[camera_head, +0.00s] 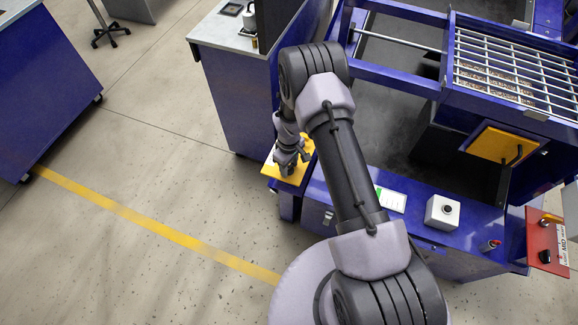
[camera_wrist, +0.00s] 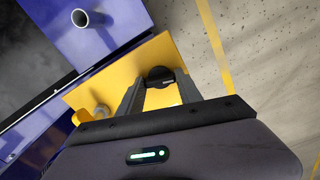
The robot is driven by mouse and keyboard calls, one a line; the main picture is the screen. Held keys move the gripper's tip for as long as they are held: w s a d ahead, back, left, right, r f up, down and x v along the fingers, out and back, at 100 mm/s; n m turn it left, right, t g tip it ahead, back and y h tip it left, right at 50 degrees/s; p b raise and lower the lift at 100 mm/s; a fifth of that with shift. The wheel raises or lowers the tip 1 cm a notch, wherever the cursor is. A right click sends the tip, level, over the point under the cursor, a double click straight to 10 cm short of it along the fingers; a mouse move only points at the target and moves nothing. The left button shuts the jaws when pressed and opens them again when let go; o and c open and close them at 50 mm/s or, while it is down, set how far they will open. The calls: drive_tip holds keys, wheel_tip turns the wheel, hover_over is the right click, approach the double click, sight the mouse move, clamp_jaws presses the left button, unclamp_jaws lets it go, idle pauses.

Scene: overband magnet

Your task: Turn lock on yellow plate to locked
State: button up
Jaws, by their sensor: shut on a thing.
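The yellow plate (camera_head: 301,172) sits on the corner of the blue machine, left of my arm in the head view. It fills the middle of the wrist view (camera_wrist: 180,55). The lock (camera_wrist: 160,76) is a round black knob on the plate. My gripper (camera_wrist: 160,84) reaches down to the plate, with its two fingers on either side of the knob and shut on it. In the head view my gripper (camera_head: 288,160) covers the knob. The knob's turned position is hard to make out.
A grey tube end (camera_wrist: 82,18) stands on the blue frame near the plate, and a small pale peg (camera_wrist: 101,110) is beside the left finger. The machine carries a white button box (camera_head: 442,211) and a red control panel (camera_head: 546,242). Open floor lies to the left.

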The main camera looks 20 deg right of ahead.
sight(289, 167)
drive_tip(key=shift+w+n, duration=0.1)
drive_tip(key=shift+n, duration=1.3)
drive_tip(key=o, duration=1.4)
wheel_tip(289, 167, up, 18)
drive_tip(key=p, duration=0.5)
drive_tip(key=shift+f+p, duration=0.25)
drive_tip(key=shift+p, duration=0.15)
